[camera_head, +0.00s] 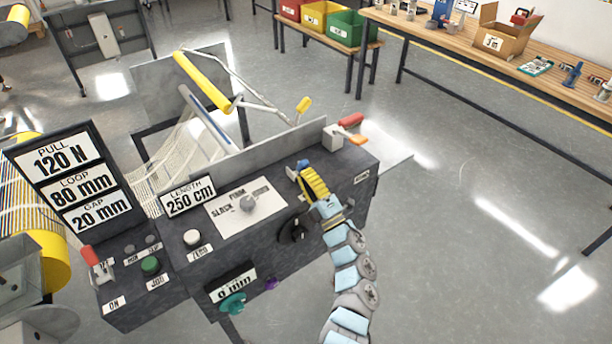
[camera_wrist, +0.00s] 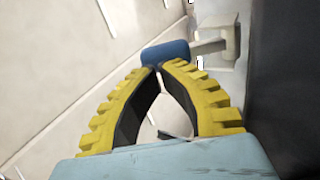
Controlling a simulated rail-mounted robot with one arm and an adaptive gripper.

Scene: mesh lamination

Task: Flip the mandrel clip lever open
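A lever with a blue grip (camera_wrist: 166,53) on a pale arm (camera_wrist: 205,45) lies just past my fingertips in the wrist view. It also shows in the head view as a small blue end (camera_head: 297,168) at the machine's edge. No readable label marks it as the mandrel clip lever. My gripper (camera_wrist: 160,68) has yellow ribbed fingers whose tips come together against or just short of the blue grip. Nothing shows between the fingers. In the head view my gripper (camera_head: 304,172) reaches over the control panel, and the lever's base is mostly hidden.
A grey block with a red handle (camera_head: 350,120) and an orange handle (camera_head: 352,137) stands right of my gripper. A yellow-ended lever (camera_head: 303,105) and a long yellow bar (camera_head: 202,80) are behind. A black knob (camera_head: 295,232) is near my arm. The floor right is clear.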

